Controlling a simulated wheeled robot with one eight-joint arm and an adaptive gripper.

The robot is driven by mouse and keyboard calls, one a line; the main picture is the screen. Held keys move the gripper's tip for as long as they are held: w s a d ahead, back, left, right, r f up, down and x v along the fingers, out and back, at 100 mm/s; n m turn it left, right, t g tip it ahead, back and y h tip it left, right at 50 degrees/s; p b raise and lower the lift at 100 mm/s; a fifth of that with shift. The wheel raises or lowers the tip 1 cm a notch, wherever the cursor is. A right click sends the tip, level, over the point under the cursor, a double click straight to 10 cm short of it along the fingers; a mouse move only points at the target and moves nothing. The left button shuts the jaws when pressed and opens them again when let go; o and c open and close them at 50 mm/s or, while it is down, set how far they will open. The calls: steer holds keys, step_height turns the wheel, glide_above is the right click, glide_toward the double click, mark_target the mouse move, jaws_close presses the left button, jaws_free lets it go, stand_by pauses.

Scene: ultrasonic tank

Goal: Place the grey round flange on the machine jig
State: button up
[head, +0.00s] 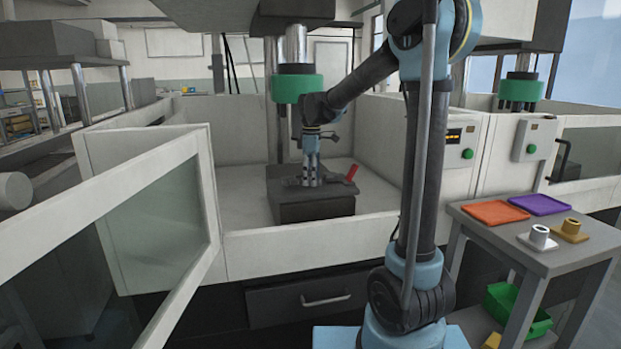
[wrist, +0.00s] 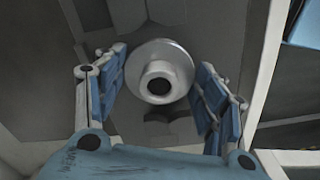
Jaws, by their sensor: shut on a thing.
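The grey round flange (wrist: 160,66), a disc with a raised hollow hub, is between the fingers of my gripper (wrist: 163,85) in the wrist view, its hub facing the camera. My gripper is shut on it. In the head view my gripper (head: 312,181) points down inside the machine, low over the machine jig on a dark block (head: 315,207). The flange cannot be made out there. The jig has a red handle (head: 352,172) on its right. In the wrist view a dark notched part of the jig (wrist: 168,124) shows below the flange. Contact between flange and jig cannot be told.
White enclosure walls surround the jig; the glazed door (head: 150,225) stands open at left.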

steer(key=o, duration=1.2)
